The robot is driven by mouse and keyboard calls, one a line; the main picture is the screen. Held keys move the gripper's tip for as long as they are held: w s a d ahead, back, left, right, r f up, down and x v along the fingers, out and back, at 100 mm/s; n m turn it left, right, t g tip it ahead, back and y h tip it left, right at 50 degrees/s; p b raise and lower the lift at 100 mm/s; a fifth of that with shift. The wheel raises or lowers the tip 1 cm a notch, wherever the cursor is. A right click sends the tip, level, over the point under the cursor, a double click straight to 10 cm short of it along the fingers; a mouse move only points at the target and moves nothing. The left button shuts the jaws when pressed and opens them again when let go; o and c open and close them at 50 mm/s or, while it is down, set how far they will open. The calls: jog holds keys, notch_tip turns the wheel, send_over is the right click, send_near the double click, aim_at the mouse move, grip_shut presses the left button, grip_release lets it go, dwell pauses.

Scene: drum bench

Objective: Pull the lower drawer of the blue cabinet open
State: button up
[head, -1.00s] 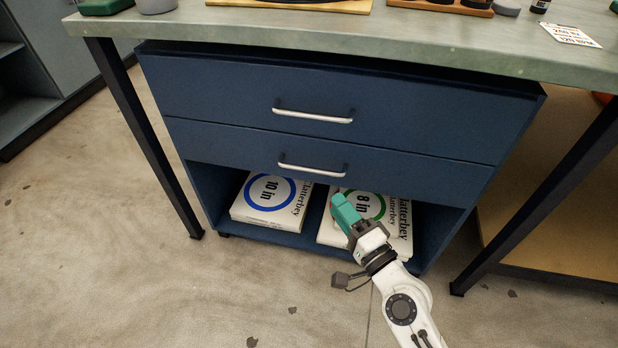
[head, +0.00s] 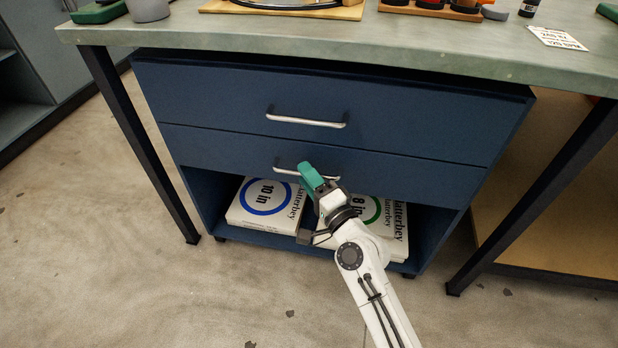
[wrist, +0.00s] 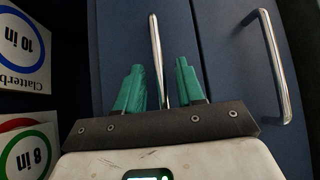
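The blue cabinet (head: 200,95) stands under the bench with two closed drawers. The lower drawer (head: 400,172) has a silver bar handle (head: 284,171), partly hidden behind my gripper in the head view. In the wrist view, this handle (wrist: 156,60) runs between the two green fingers of my gripper (wrist: 160,88). The fingers are open, with a gap visible on each side of the bar. The upper drawer (head: 220,95) has its own handle (head: 305,122), which also shows at the right of the wrist view (wrist: 272,62).
An open shelf below the drawers holds flat boxes, a 10 in box (head: 240,215) and an 8 in box (head: 398,245), partly behind my arm. The bench top (head: 300,38) overhangs the cabinet. Black legs (head: 135,140) stand on both sides. The floor in front is clear.

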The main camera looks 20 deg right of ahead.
grip_shut()
dwell(0.5)
jog(key=shift+s, duration=0.15)
jog(key=s+a+p, duration=0.5)
jog(key=s+a, duration=0.4)
jog(key=s, duration=0.3)
jog(key=s+a+p, duration=0.6)
jog(key=s+a, duration=0.3)
jog(key=s, duration=0.4)
jog(key=shift+a, duration=0.15)
grip_release()
